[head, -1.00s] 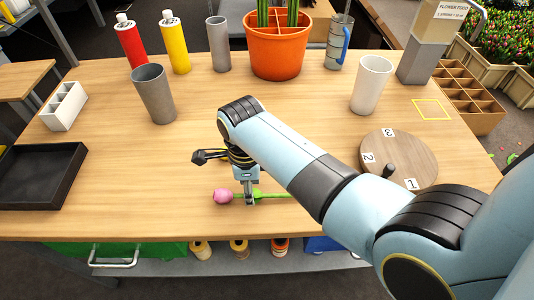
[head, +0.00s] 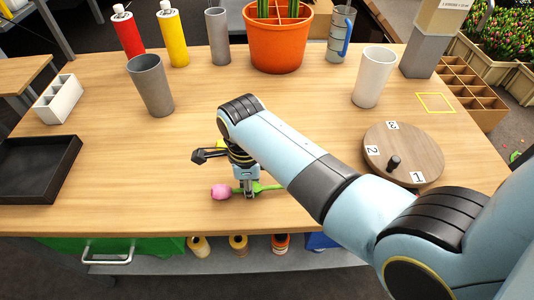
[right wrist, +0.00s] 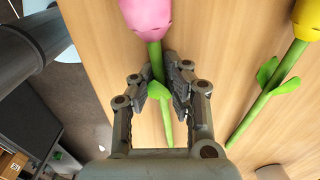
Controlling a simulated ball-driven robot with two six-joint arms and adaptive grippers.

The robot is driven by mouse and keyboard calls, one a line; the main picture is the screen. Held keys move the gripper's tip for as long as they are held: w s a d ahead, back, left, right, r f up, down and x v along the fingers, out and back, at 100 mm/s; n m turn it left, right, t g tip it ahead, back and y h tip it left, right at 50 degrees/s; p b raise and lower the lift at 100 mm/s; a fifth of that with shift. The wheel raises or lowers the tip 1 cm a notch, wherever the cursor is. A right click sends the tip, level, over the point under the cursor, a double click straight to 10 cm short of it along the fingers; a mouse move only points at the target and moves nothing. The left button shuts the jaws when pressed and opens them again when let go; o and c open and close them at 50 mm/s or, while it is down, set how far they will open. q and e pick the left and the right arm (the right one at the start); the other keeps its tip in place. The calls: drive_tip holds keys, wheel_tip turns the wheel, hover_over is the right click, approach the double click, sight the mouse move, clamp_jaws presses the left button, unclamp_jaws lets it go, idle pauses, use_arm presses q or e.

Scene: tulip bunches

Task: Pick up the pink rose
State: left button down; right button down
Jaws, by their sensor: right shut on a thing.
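The pink rose (head: 221,191) has a rounded pink head and a green stem, near the front edge of the table. It points left in the head view, with its stem running right. My right gripper (head: 249,191) is shut on the green stem just behind the head. In the right wrist view, the pink rose (right wrist: 147,14) is at the top and its stem passes between the fingers of my right gripper (right wrist: 160,82). The rose is at or very near the tabletop; I cannot tell if it touches. My left gripper is not in view.
A yellow flower (right wrist: 307,20) lies beside the rose, mostly hidden behind my gripper in the head view. A numbered round board (head: 425,150) is at the right. A grey cup (head: 151,88), white cup (head: 373,80) and black tray (head: 62,150) stand around clear wood.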

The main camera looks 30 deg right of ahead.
drive_tip(key=shift+r, duration=0.1)
drive_tip(key=r, duration=0.4)
drive_tip(key=shift+w+d+r, duration=0.1)
drive_tip(key=shift+w+r, duration=0.05)
drive_tip(key=shift+w, duration=0.15)
drive_tip(key=w+d+r+b, duration=0.2)
drive_tip(key=w+r, duration=0.4)
drive_tip(key=w, duration=0.4)
drive_tip(key=shift+w+d+r+b, duration=0.25)
drive_tip(key=shift+w+d+b, duration=0.05)
drive_tip(key=shift+d, duration=0.35)
